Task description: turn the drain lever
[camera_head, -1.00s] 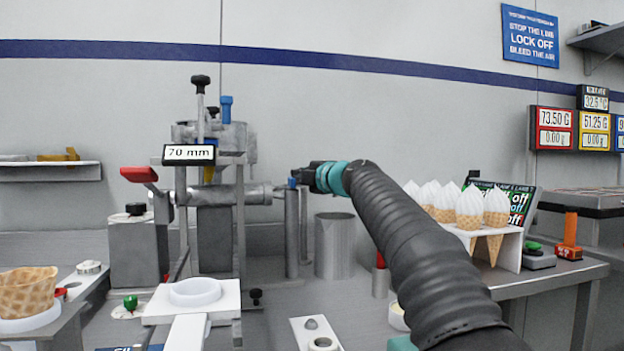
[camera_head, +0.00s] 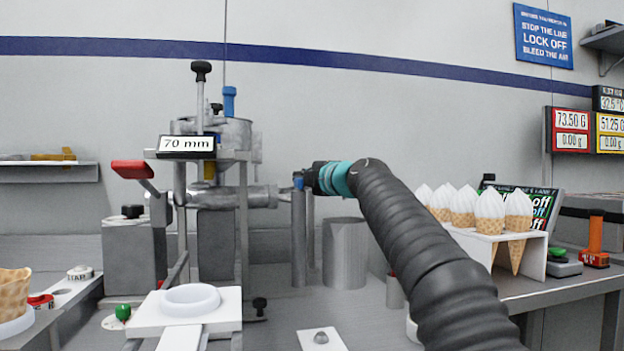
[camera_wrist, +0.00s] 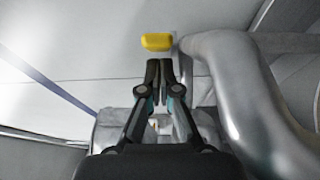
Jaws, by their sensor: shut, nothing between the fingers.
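My gripper shows in the wrist view (camera_wrist: 166,66) with its two dark fingers together and nothing between them. A yellow handle (camera_wrist: 157,41) lies just beyond the fingertips, slightly left, with a small gap in the picture. A bent grey pipe (camera_wrist: 235,90) passes close on the right. No label shows which is the drain lever.
An upright grey tube (camera_head: 299,240) and a steel can (camera_head: 345,252) stand under my gripper. A white cone rack (camera_head: 480,245) with several filled cones is at right. A ring holder (camera_head: 190,300) stands in front of the machine.

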